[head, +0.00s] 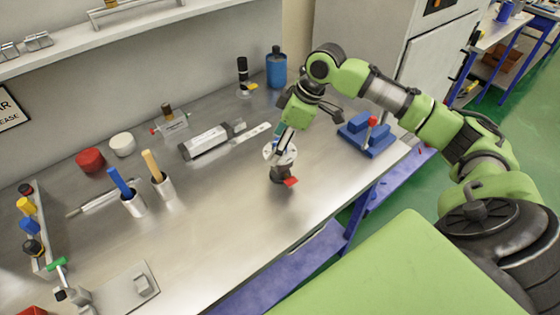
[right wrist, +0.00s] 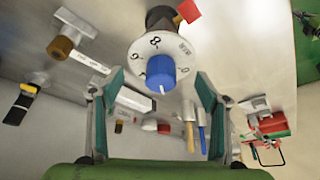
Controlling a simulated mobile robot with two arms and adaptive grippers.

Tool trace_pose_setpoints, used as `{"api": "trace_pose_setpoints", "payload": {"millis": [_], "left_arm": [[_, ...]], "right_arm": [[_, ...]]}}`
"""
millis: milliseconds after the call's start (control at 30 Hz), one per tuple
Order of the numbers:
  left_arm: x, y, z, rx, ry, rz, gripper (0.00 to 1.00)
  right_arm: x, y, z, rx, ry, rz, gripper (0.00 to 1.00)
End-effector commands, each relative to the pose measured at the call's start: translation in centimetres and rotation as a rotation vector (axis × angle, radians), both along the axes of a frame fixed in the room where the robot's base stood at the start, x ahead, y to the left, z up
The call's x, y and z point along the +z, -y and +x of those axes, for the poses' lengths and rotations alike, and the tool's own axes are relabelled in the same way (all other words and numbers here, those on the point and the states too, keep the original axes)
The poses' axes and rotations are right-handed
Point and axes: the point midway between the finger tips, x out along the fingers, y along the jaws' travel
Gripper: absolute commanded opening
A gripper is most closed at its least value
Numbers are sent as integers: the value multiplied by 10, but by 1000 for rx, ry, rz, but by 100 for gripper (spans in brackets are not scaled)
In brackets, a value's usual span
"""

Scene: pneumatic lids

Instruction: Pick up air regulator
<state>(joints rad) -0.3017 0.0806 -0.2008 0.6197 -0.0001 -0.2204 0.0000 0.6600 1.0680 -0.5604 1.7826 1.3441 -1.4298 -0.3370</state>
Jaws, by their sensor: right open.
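The air regulator (head: 281,171) appears to be the upright unit with a white numbered dial, dark body and red tab on the steel bench. The right wrist view shows its dial (right wrist: 150,45) and blue knob (right wrist: 160,70) close up. My right gripper (head: 281,141) is over the regulator, pointing down, and partly hides its top in the head view. In the right wrist view the right gripper (right wrist: 156,88) is open, with a finger on each side of the knob. I cannot tell whether either finger touches it. My left gripper is not in view.
A blue fixture with a red knob (head: 372,121) stands to the right. A grey cylinder (head: 207,142) lies behind left. Two cups with blue and wooden handles (head: 163,187) stand left. A blue bottle (head: 276,70) is at the back. The bench front (head: 235,235) is clear.

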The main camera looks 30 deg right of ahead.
Motion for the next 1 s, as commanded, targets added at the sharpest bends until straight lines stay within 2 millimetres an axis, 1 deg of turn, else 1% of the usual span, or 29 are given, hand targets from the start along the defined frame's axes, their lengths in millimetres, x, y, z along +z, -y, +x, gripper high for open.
{"api": "trace_pose_setpoints", "payload": {"millis": [167,333,400,500,767,800,867,900,933,1000], "left_arm": [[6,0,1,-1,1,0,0],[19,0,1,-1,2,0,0],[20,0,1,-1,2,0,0],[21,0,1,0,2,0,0],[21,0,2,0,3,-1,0],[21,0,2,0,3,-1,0],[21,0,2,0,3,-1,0],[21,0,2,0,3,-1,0],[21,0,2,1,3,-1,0],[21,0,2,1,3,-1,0]], "right_arm": [[-11,-2,1,0,-3,0,69],[-36,-3,0,0,-6,0,69],[-46,-7,4,1,-4,2,69],[-54,-8,7,0,-1,-1,69],[-57,-9,7,1,1,-1,69],[-57,-9,7,1,1,-1,58],[-57,-9,7,1,0,-2,43],[-57,-9,7,1,0,-2,32],[-57,-9,7,1,1,-1,30],[-57,-9,7,1,1,-1,29]]}}
